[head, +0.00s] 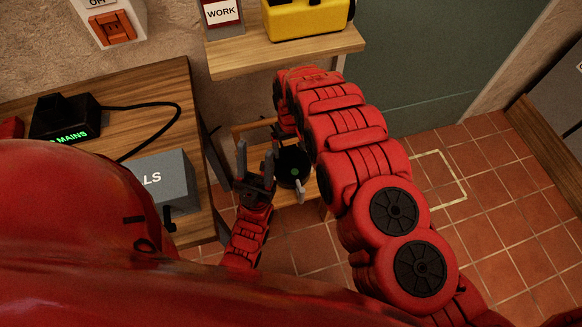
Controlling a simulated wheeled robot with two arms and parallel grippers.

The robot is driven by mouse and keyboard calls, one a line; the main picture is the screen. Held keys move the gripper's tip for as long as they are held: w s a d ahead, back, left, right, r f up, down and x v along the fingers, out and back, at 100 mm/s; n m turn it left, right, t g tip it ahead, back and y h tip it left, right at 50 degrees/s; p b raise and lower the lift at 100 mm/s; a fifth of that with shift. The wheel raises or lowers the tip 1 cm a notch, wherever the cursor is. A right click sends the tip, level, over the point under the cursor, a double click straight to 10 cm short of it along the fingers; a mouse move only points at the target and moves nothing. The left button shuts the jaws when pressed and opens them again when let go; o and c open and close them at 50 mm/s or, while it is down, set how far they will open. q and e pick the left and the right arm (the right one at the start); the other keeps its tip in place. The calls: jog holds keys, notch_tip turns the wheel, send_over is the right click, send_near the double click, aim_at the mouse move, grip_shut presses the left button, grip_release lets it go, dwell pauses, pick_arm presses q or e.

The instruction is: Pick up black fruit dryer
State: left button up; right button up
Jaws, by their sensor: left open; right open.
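A round black object with a green spot (294,167), which I take to be the fruit dryer, sits low between my arms over a small wooden stand (286,193). My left gripper (255,160) is open, its grey fingers pointing up just left of the black object. I cannot tell whether they touch. My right arm arches over from the right and comes down at the black object. My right gripper (293,172) is only partly visible there, with a light grey finger-like part at the object's lower right. I see nothing held.
A wooden table at the left (154,81) holds a black unit with green "MAINS" lettering (62,120), a cable and a grey box (165,180). A wooden shelf (290,52) at the top bears a yellow case (305,18) and a "WORK" sign. Tiled floor is open at right.

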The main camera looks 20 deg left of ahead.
aim_at(291, 160)
jog(key=shift+w+a+f, duration=0.1)
jog(key=shift+f, duration=1.4)
jog(key=shift+w+f+b, duration=0.2)
jog(key=shift+f+b, duration=0.6)
jog(key=shift+f, duration=1.15)
jog(key=shift+a, duration=0.1)
grip_shut()
